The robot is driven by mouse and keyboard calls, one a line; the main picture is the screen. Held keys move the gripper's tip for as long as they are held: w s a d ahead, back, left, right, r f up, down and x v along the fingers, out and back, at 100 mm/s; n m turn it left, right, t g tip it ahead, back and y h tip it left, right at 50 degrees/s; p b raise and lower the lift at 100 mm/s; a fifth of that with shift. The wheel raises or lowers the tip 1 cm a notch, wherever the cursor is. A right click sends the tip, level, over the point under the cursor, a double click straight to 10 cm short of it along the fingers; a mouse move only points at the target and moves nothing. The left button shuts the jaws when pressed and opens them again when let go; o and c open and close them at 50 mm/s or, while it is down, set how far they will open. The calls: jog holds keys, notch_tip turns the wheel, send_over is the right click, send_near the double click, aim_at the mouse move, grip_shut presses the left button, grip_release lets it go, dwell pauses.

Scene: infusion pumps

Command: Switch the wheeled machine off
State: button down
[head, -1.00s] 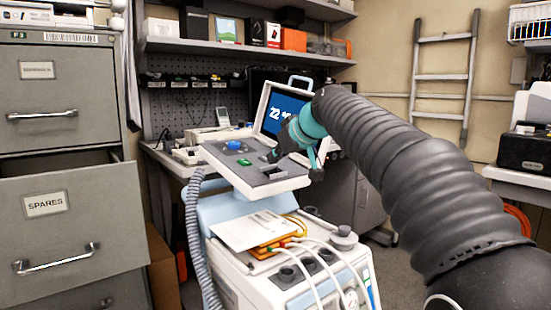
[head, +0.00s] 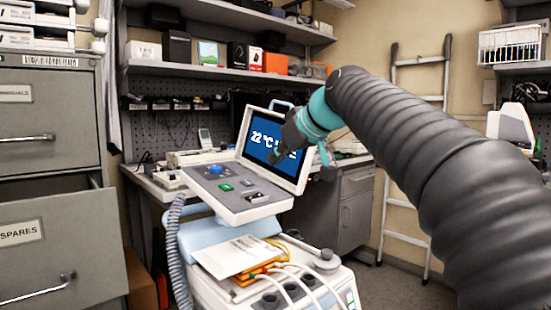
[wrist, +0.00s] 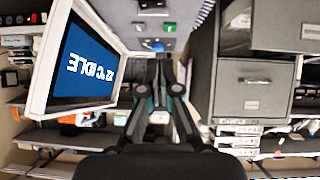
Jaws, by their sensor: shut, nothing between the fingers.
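The wheeled machine (head: 205,228) stands in the middle of the head view, with a tilted grey control panel (head: 207,190) on top. The panel carries a blue knob (head: 214,169), a green button (head: 226,187) and a dark switch in a pale frame (head: 257,197). I cannot tell the switch's position. Behind the panel stands a blue screen (head: 264,130) showing 22 °C and a word partly hidden by my gripper. In the wrist view the screen (wrist: 88,68) reads IDLE. My gripper (head: 276,158) is shut and empty, above the panel and in front of the screen, apart from the switch.
An open drawer cabinet (head: 50,225) stands at the left. A grey corrugated hose (head: 174,250) hangs beside the machine. Papers (head: 235,255) and white tubes lie on its lower deck. A workbench and shelves (head: 230,66) are behind, with a ladder (head: 405,160) at the right.

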jog(key=shift+w+d+r+b, duration=0.1)
jog(key=shift+w+d+b, duration=0.35)
jog(key=shift+d, duration=0.15)
send_near(255, 193)
jog(key=w+a, duration=0.1)
jog(key=w+a+r, duration=0.1)
jog(key=shift+w+a, duration=0.25)
jog(key=shift+a, duration=0.1)
jog(key=f, duration=0.2)
jog(key=w+f, duration=0.1)
jog(key=shift+a+f, duration=0.1)
jog(key=shift+a, duration=0.2)
jog(key=shift+w+f+b, duration=0.25)
jog(key=shift+f+b, duration=0.05)
jog(key=shift+f, duration=0.35)
jog(key=shift+a, duration=0.1)
